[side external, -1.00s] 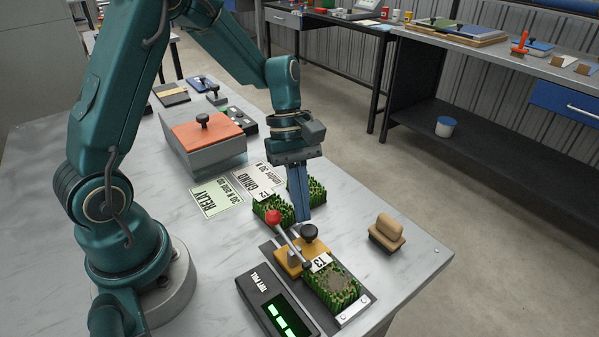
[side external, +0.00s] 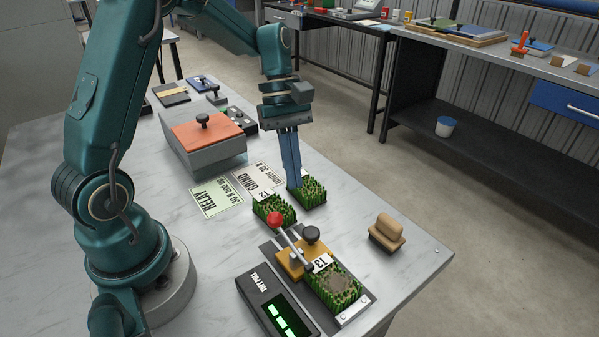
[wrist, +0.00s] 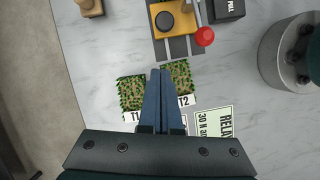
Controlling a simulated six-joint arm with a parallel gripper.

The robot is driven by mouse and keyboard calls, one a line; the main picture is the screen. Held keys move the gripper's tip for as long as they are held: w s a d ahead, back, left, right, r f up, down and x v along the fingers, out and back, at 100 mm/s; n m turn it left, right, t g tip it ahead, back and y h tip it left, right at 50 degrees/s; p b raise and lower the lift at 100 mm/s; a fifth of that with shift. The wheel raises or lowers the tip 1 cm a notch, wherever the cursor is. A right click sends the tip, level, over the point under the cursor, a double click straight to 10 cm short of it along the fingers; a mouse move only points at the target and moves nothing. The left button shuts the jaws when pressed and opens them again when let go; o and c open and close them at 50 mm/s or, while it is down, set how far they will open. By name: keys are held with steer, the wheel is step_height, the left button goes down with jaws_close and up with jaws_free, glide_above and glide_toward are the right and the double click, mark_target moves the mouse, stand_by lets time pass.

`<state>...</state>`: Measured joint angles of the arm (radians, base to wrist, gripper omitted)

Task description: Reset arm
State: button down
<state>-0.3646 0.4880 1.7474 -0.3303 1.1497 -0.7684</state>
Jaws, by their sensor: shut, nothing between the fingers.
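My gripper (side external: 294,185) is shut and empty. In the side view its blue fingers point down just behind the turf pieces, in front of or over the far one; I cannot tell if they touch it. In the wrist view the closed fingers (wrist: 160,75) lie between the turf marked T1 (wrist: 132,94) and the turf marked T2 (wrist: 177,78). In the side view T2 (side external: 273,209) and the other turf piece (side external: 313,193) stand side by side. A third turf marked T3 (side external: 337,287) sits in the pull tester with the yellow clamp (side external: 293,259) and red-knobbed lever (side external: 275,219).
A grey box with an orange lid (side external: 206,133) stands behind the RELAY card (side external: 216,197) and GRIND card (side external: 258,178). A tan wooden block (side external: 386,233) is near the right table edge. The TUFT PULL display (side external: 275,305) is at the front. Bare table lies around the block.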

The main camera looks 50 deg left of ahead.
step_height(320, 180, up, 10)
steer(key=s+d+m+t, duration=0.1)
steer(key=m, duration=0.1)
steer(key=s+d+f+m+t+y, duration=0.1)
steer(key=s+m+t+y, duration=0.1)
steer(key=s+m, duration=0.3)
steer(key=s+d+m+t+y, duration=0.1)
steer(key=s+m+t+y, duration=0.1)
steer(key=s+m, duration=0.3)
steer(key=m+t, duration=0.1)
steer(key=m, duration=0.2)
steer(key=shift+s+d+f+t, duration=0.3)
steer(key=shift+s+d+f, duration=0.05)
steer(key=shift+s+f, duration=0.05)
